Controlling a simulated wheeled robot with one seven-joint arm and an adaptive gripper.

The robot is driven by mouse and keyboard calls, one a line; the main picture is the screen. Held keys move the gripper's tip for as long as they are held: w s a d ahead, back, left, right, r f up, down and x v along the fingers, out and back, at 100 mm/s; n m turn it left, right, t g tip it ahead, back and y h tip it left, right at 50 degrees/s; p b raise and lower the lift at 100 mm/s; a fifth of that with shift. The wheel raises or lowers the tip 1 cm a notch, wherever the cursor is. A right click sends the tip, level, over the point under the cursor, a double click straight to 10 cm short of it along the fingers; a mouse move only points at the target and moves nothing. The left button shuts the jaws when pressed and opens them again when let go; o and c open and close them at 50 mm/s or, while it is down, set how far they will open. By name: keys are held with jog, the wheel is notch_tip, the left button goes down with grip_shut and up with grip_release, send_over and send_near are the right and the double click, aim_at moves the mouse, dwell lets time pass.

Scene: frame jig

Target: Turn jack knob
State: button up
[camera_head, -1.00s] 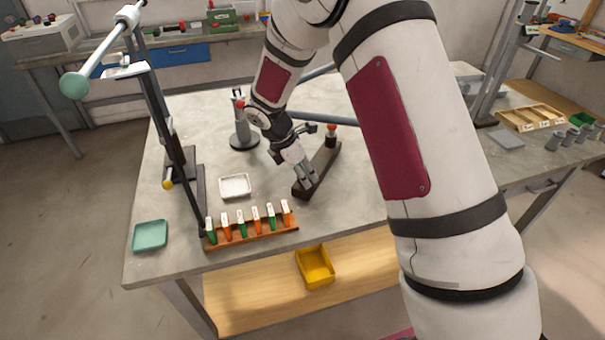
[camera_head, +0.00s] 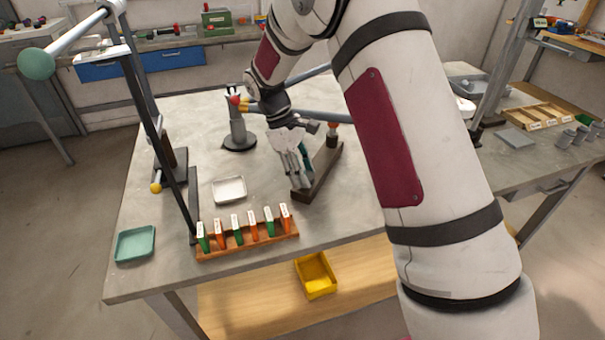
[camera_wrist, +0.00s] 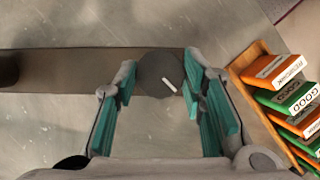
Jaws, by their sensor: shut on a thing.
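The jack knob (camera_wrist: 157,72) is a dark round disc with a white mark, at the end of a dark flat bar (camera_wrist: 60,72) in the wrist view. My gripper (camera_wrist: 160,82) has its teal-padded fingers on both sides of the knob and is shut on it. In the head view my gripper (camera_head: 298,184) points down at the near end of the dark bar (camera_head: 325,172); the knob itself is hidden there by the fingers. A post with an orange part (camera_head: 332,128) stands at the bar's far end.
A rack of orange and green tags (camera_head: 247,240) is close in front of the gripper. A white tray (camera_head: 229,190), a green tray (camera_head: 135,243) and a dark upright frame (camera_head: 193,205) are to the left. A grey stand (camera_head: 238,135) is behind. A yellow bin (camera_head: 316,275) sits on the lower shelf.

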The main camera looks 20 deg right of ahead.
jog(key=m, duration=0.2)
jog(key=m+g+y+b, duration=0.1)
jog(key=m, duration=0.1)
jog(key=shift+w+d+m+y, duration=0.1)
jog(key=shift+m+y, duration=0.2)
jog(key=m+y, duration=0.1)
jog(key=m, duration=0.2)
jog(key=shift+d+m+b, duration=0.1)
jog(key=shift+m+b, duration=0.25)
jog(key=shift+m, duration=0.05)
jog(key=m+y, duration=0.2)
jog(key=m, duration=0.2)
jog(key=shift+d, duration=0.1)
jog(key=shift+m+y, duration=0.6)
jog(key=shift+m, duration=1.2)
jog(key=o, duration=1.1)
jog(key=shift+o, duration=0.2)
